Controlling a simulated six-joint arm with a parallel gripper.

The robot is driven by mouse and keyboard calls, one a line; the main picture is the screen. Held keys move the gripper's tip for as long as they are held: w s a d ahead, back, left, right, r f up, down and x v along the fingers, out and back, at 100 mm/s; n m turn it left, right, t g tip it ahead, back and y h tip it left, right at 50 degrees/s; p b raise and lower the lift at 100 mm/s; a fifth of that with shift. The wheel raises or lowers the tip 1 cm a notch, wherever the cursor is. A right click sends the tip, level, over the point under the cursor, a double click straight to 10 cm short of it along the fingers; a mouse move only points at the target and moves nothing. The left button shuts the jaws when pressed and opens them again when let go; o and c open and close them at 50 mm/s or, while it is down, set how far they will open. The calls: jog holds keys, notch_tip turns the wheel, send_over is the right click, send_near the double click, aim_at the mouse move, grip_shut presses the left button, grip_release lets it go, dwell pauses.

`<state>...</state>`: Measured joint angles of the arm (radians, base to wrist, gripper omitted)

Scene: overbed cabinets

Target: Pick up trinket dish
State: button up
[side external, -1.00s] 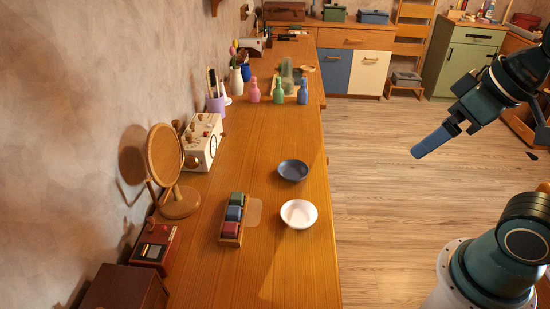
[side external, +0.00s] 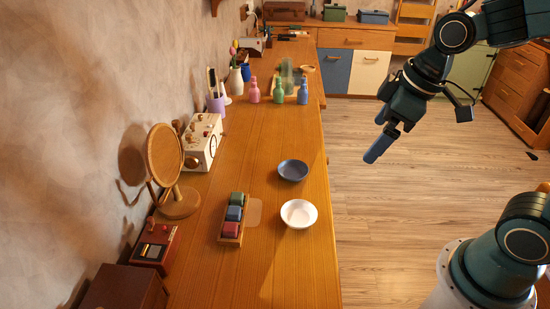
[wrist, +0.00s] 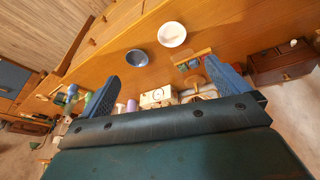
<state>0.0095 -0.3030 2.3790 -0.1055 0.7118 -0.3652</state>
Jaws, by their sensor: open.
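Two small round dishes sit on the wooden counter: a dark blue one (side external: 293,170) and a white one (side external: 299,213) nearer the camera. I cannot tell which is called the trinket dish. Both look empty and upright. In the wrist view the blue dish (wrist: 137,60) and the white dish (wrist: 172,34) lie beyond my fingertips. My gripper (side external: 377,150) is open and empty, in the air to the right of the counter's edge. Its two blue fingers stand wide apart in the wrist view (wrist: 165,82).
A rack of coloured blocks (side external: 232,218) stands left of the white dish. A round mirror (side external: 165,157), a cream radio-like box (side external: 202,141) and a red box (side external: 154,245) line the wall. Several bottles (side external: 278,90) stand farther back. The counter's front right is clear.

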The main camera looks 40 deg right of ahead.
jog(key=w+a+f+n+g+y, duration=0.1)
jog(key=w+a+f+n+g, duration=0.1)
jog(key=w+f+n, duration=0.4)
jog(key=shift+w+a+f+y, duration=0.5)
jog(key=shift+w+f, duration=1.55)
jog(key=shift+f, duration=1.85)
jog(key=shift+a, duration=0.1)
send_near(297, 218)
jog(key=shift+w+a+f+g, duration=0.1)
jog(key=shift+w+f+g, duration=0.1)
jog(key=shift+f, duration=0.25)
jog(key=shift+w+a+f+g, duration=0.1)
jog(key=shift+w+f, duration=0.15)
jog(key=shift+f, duration=0.15)
jog(key=shift+x, duration=2.55)
jog(key=shift+s, duration=0.1)
